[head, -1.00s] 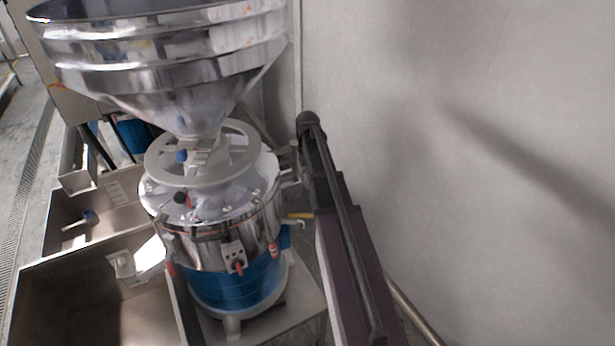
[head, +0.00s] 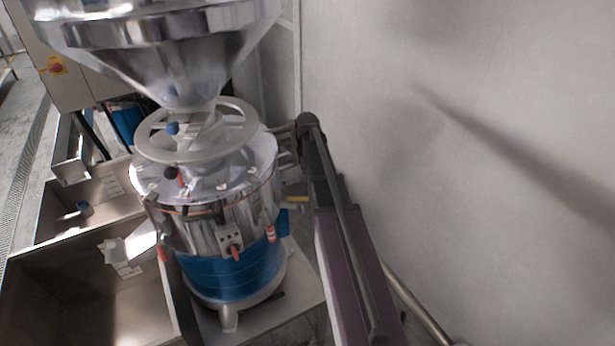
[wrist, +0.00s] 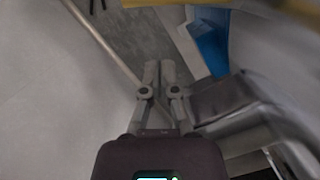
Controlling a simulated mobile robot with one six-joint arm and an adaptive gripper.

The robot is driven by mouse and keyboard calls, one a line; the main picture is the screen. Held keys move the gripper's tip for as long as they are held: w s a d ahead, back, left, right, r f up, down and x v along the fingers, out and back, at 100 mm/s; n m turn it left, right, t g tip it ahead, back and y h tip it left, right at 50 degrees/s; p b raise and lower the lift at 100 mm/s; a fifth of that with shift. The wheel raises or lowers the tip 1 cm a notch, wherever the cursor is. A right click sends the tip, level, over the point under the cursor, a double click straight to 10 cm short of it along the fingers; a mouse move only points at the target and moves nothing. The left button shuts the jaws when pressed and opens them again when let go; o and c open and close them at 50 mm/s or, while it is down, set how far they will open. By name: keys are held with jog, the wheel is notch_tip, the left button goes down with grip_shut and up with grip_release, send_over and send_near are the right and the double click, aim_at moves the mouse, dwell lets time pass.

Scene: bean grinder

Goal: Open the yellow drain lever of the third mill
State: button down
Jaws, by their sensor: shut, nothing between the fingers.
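The mill (head: 215,225) stands left of my arm in the head view, with a steel hopper, a grey handwheel and a blue lower body. A small yellow lever (head: 298,199) sticks out from its right side, close to my arm. In the wrist view, a blurred yellow bar (wrist: 180,3) runs along the top edge; it looks like this lever, beyond my fingertips and apart from them. My gripper (wrist: 158,66) is shut and empty, its fingers pointing up in the wrist view. In the head view I cannot make out the fingers clearly beside the mill.
A plain wall (head: 470,150) closes off the right side, with a pipe (head: 415,307) low along it. Steel bins (head: 90,285) stand left of the mill. My arm fills the gap between mill and wall.

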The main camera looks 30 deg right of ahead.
jog(key=shift+s+a+f+b, duration=0.2)
jog(key=shift+s+a+f, duration=0.1)
jog(key=shift+s, duration=0.25)
jog(key=shift+s+a+f+b, duration=0.2)
jog(key=shift+s+a+f, duration=0.1)
jog(key=shift+s, duration=0.25)
jog(key=shift+s+a+f+b, duration=0.2)
jog(key=shift+s+a+f, duration=0.1)
jog(key=shift+s, duration=0.25)
jog(key=shift+s+a+f, duration=0.2)
jog(key=shift+s+a, duration=0.05)
jog(key=shift+s, duration=0.35)
jog(key=w+d+r+p, duration=0.3)
jog(key=w+r+p, duration=0.2)
jog(key=r+p, duration=0.6)
jog(key=shift+w+d+r, duration=0.15)
